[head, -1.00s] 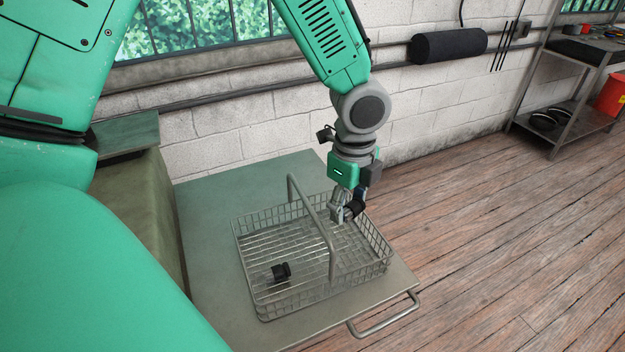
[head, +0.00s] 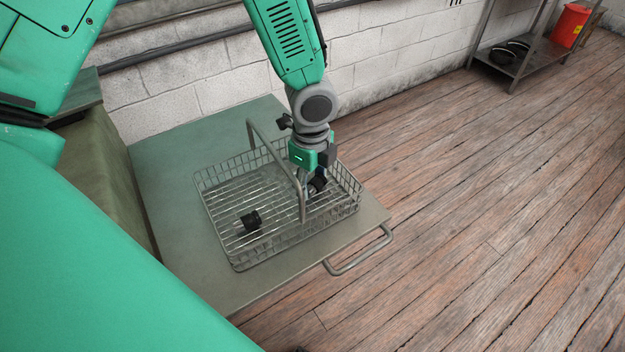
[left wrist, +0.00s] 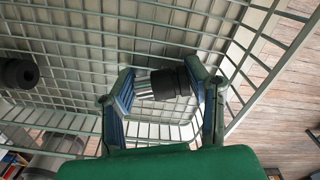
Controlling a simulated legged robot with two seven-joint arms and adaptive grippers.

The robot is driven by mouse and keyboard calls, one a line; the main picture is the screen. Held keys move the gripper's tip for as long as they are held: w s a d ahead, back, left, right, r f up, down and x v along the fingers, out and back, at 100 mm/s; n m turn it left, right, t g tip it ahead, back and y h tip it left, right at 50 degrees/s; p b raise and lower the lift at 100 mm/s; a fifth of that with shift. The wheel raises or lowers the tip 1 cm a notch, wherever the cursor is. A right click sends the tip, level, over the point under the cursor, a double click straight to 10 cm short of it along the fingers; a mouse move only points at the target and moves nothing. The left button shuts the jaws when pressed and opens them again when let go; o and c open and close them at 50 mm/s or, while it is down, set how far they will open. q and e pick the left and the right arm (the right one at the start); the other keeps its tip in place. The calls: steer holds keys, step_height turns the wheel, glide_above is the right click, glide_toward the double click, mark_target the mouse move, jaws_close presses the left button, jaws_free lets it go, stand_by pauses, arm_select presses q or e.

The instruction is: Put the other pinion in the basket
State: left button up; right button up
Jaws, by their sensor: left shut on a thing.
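A wire basket (head: 270,240) with a raised bar handle (head: 277,152) stands on a metal table. One dark pinion (head: 250,220) lies on the basket floor left of the handle; it also shows at the left of the left wrist view (left wrist: 18,73). My left gripper (head: 313,190) is inside the basket's right part, right of the handle and low between the walls. It is shut on the other pinion (head: 318,184), which has a black end and a silver toothed shaft (left wrist: 158,84) in the left wrist view. I cannot tell whether this pinion touches the basket floor. My right gripper is not in view.
The metal table (head: 175,185) has free room left of the basket and a bar handle (head: 358,252) at its front edge. A shelf rack (head: 520,55) and a red bin (head: 570,25) stand far off at the back right.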

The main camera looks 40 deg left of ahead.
mark_target(311, 181)
arm_select(q)
steer(key=shift+a, duration=0.15)
steer(key=o, duration=1.2)
steer(key=shift+a, duration=0.1)
steer(key=shift+o, duration=0.2)
steer(key=shift+d+r, duration=0.1)
steer(key=shift+d, duration=0.2)
steer(key=shift+d+r, duration=0.1)
steer(key=shift+r, duration=0.15)
step_height(311, 181, up, 11)
steer(key=p, duration=0.1)
steer(key=shift+r, duration=0.2)
steer(key=shift+a, duration=0.2)
